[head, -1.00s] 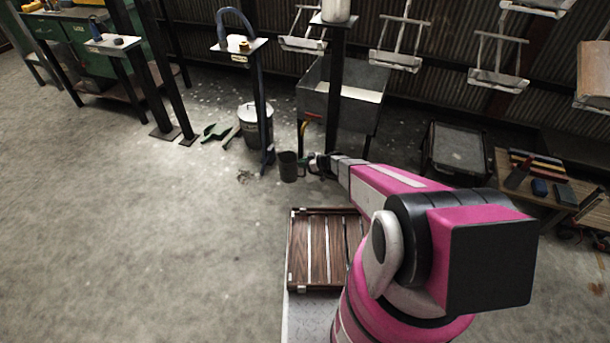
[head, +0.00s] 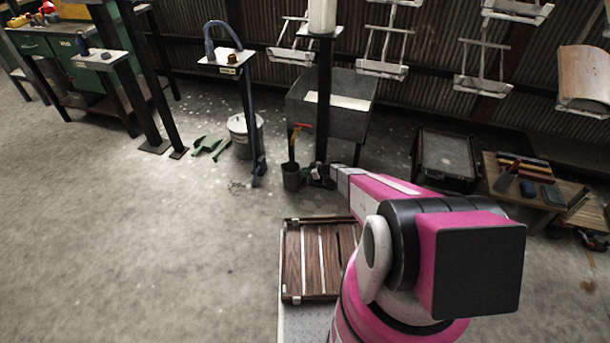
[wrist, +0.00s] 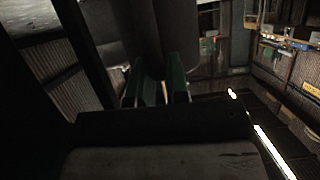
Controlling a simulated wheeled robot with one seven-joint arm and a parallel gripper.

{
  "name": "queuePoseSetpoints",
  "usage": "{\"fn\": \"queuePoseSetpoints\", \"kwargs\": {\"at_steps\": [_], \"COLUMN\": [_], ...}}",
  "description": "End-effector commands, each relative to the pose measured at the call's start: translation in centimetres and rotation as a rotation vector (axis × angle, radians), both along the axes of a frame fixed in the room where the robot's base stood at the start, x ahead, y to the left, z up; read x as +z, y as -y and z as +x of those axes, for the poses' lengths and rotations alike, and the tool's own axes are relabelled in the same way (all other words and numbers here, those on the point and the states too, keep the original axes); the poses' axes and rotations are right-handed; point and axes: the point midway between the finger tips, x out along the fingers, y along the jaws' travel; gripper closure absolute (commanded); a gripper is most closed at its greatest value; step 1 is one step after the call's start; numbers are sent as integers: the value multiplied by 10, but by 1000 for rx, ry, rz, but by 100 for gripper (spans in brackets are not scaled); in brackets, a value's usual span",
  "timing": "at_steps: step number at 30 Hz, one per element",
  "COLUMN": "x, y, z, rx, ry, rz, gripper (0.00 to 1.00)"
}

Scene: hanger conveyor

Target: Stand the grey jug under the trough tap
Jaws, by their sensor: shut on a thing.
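The grey jug (head: 291,178) is upright in the head view, in front of the metal trough (head: 358,122). The trough tap (head: 299,128) has a red-orange handle, and its yellowish spout points down just above the jug's mouth in the picture. My gripper (head: 308,174) reaches in from the right and is shut on the jug's right side. In the wrist view the green fingers (wrist: 162,88) meet the dark jug wall (wrist: 173,30). I cannot tell whether the jug's base touches the floor.
A dark post (head: 323,105) stands close beside my gripper, before the trough. A blue stand (head: 254,130) and a lidded bin (head: 240,138) are left of the jug. A slatted wooden crate (head: 287,262) is nearer me. Open floor lies to the left.

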Motion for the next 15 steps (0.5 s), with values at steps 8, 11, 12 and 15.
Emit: {"fn": "queuePoseSetpoints", "kwargs": {"at_steps": [8, 11, 12, 15], "x": [-14, -14, -15, -17], "y": [0, 0, 0, 0], "z": [0, 0, 0, 0], "rx": [-1, -1, -1, -1], "ry": [0, 0, 0, -1], "rz": [1, 1, 1, 0], "gripper": [100, 100, 100, 78]}}
